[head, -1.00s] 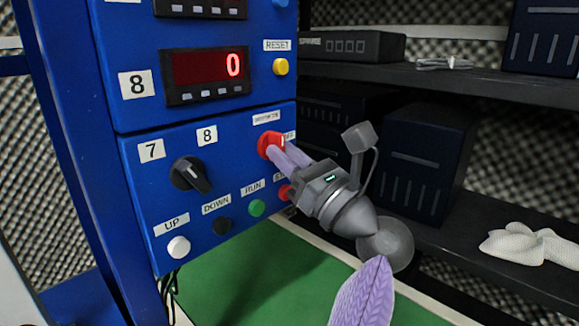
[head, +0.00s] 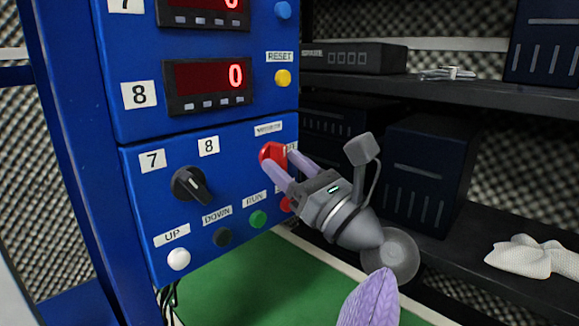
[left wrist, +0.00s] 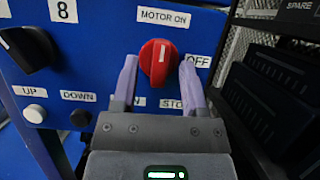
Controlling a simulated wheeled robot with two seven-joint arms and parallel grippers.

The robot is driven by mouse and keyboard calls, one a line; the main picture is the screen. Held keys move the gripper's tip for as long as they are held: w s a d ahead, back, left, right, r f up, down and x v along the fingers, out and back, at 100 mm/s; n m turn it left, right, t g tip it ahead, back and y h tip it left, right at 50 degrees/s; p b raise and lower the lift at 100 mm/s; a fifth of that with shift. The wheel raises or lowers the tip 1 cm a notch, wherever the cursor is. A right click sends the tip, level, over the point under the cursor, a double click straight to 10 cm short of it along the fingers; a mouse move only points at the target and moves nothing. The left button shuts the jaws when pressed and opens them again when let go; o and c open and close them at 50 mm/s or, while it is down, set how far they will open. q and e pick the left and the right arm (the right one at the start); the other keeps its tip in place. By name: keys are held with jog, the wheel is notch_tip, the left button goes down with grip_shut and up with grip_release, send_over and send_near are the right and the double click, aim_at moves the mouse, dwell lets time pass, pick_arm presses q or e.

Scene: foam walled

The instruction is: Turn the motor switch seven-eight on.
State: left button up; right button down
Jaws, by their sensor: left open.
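The motor switch is a red rotary knob (head: 272,154) on the blue panel; it also shows in the left wrist view (left wrist: 158,62). Its white mark points almost straight up to the MOTOR ON label (left wrist: 164,17), away from the OFF label (left wrist: 199,61) at its right. My left gripper (head: 280,161) is open at the knob, with one pale purple finger on each side of it. In the left wrist view a gap shows between the fingers and the knob. My right gripper is not in view.
A black selector knob (head: 191,186) sits left of the switch. UP (head: 179,259), DOWN (head: 222,237) and green RUN (head: 257,219) buttons lie below. A red button (head: 286,204) is close under my fingers. Dark shelves (head: 440,90) stand at the right.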

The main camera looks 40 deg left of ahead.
pick_arm(q)
jog(key=shift+d, duration=0.1)
jog(key=p+v, duration=0.2)
jog(key=v, duration=0.7)
jog(key=shift+d+f, duration=0.2)
jog(key=shift+d, duration=0.15)
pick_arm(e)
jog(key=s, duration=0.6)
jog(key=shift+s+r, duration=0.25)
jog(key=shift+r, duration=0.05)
